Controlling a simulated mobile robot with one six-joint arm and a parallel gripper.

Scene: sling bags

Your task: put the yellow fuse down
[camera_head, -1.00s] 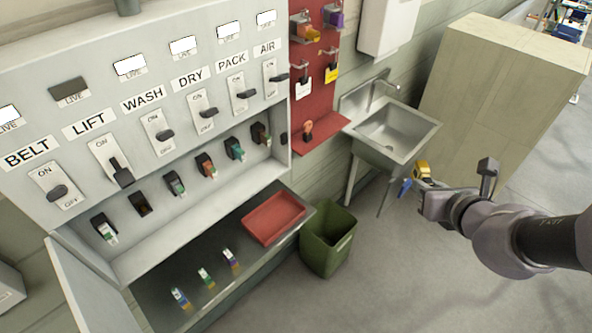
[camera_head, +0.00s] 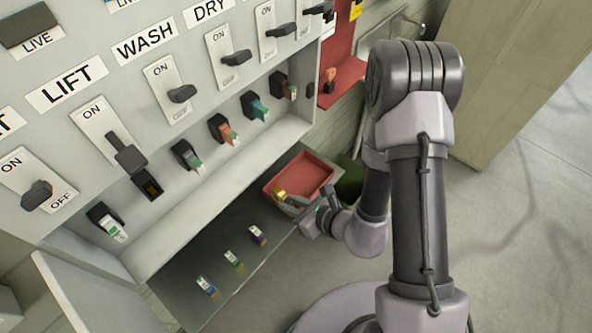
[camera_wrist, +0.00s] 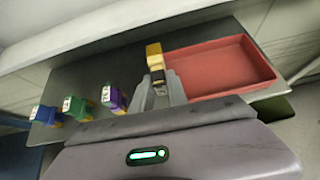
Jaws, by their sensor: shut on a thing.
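The yellow fuse (camera_wrist: 154,55) is between the fingertips of my gripper (camera_wrist: 157,82) in the wrist view, held upright at the left end of the red tray. In the head view the yellow fuse (camera_head: 279,194) shows over the tray's near left corner, with my gripper (camera_head: 294,204) shut on it. The red tray (camera_wrist: 225,45) is empty in the wrist view; it also shows in the head view (camera_head: 312,172). I cannot tell whether the fuse touches the tray or the shelf.
Several fuses lie on the metal shelf (camera_head: 190,265) left of the tray: purple (camera_wrist: 112,97), green (camera_wrist: 75,107) and blue (camera_wrist: 45,114). The switch panel (camera_head: 150,120) rises behind. A green bin (camera_head: 350,180) stands right of the tray, partly hidden by my arm.

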